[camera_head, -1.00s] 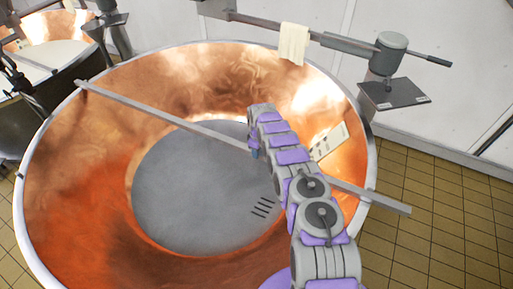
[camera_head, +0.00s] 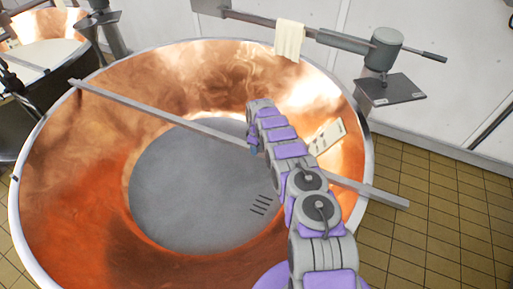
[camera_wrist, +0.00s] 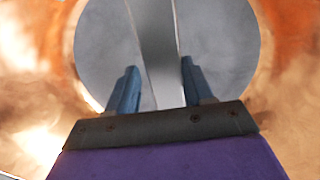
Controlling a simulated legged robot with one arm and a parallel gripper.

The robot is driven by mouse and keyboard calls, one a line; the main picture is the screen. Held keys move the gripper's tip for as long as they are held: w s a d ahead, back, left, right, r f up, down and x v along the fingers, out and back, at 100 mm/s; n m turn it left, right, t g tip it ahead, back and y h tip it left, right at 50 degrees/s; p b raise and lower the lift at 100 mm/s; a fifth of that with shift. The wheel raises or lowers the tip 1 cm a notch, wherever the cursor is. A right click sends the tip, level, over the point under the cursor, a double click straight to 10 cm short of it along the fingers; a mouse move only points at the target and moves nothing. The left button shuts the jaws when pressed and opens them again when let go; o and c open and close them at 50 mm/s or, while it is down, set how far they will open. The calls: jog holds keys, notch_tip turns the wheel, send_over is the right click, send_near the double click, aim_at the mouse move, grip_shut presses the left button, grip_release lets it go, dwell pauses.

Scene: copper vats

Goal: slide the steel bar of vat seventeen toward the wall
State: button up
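The steel bar (camera_head: 160,115) lies across the open copper vat (camera_head: 75,190), from the rim at upper left to past the rim at lower right. My gripper (camera_head: 253,148) is over the middle of the bar, inside the vat's outline. In the wrist view the bar (camera_wrist: 158,50) runs between my two blue fingers (camera_wrist: 158,75). The fingers are apart, with a narrow gap showing beside the bar on the left. Contact with the bar cannot be told. My arm hides part of the bar to the right of the gripper. No vat number is readable.
The white wall (camera_head: 450,90) stands behind the vat. A white card (camera_head: 327,135) is inside the vat. Another vat (camera_head: 45,35) stands at upper left.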

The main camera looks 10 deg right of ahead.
jog(key=shift+o, duration=0.7)
jog(key=shift+s+a+f, duration=0.1)
jog(key=shift+s+f, duration=0.1)
jog(key=shift+f, duration=0.25)
jog(key=shift+s+f, duration=0.2)
jog(key=shift+f, duration=0.25)
jog(key=shift+w+f, duration=0.15)
jog(key=shift+w, duration=0.2)
jog(key=shift+r, duration=0.65)
jog(key=shift+w+r, duration=0.1)
jog(key=shift+r, duration=0.45)
notch_tip(320, 180, up, 15)
jog(key=p, duration=0.1)
jog(key=shift+w, duration=0.15)
